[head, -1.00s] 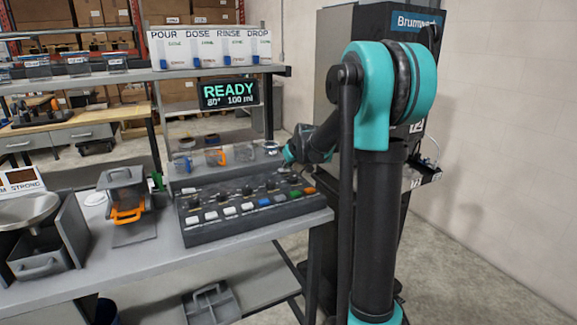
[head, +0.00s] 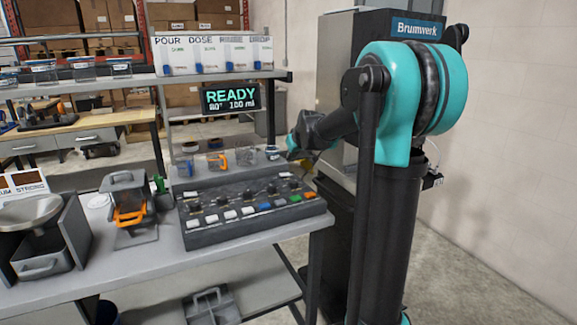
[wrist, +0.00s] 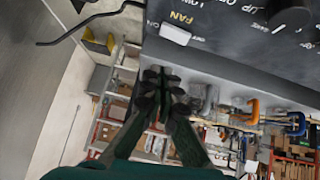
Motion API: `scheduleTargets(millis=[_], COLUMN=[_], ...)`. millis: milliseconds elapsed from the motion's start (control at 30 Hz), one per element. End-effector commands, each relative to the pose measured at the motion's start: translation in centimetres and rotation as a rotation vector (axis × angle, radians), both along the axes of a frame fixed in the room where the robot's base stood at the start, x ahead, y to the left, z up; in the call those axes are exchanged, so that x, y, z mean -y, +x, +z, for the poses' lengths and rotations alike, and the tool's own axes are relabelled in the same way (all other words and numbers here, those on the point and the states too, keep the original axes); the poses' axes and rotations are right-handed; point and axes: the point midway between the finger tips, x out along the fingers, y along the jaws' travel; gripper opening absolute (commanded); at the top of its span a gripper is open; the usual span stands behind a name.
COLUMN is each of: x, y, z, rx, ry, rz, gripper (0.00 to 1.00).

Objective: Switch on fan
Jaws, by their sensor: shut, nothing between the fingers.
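The control panel (head: 250,208) is a dark sloped box on the bench, with knobs above a row of white, blue, green and orange buttons. In the wrist view, the yellow FAN label (wrist: 182,17) shows beside a white button (wrist: 175,33) near the panel's edge. I cannot tell which button this is in the head view. My gripper (wrist: 162,80) is shut and empty, apart from the white button in the picture. In the head view my gripper is small and unclear near the panel's back right corner.
A READY display (head: 230,97) hangs behind the panel under a shelf (head: 180,83). Mugs and jars stand behind the panel. A grey device with an orange handle (head: 130,214) stands to its left. A tall Brumwerk cabinet (head: 335,60) is at the right.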

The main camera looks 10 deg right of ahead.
Motion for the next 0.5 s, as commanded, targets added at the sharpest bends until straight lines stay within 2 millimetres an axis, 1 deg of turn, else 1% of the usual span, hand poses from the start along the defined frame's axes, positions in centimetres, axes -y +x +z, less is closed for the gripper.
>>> scheduleTargets(millis=[33, 200, 333, 500], x=[0.4, 1.4, 1.9, 2.2], y=[-0.8, -2.8, -3.9, -4.6], z=[0.8, 3.0, 4.2, 5.0], rx=[0.0, 0.0, 0.0, 0.0], ry=[-0.001, 0.0, 0.0, 0.0], rz=[-0.001, -0.001, 0.0, 0.0], gripper=[0.0, 0.0, 0.0, 0.0])
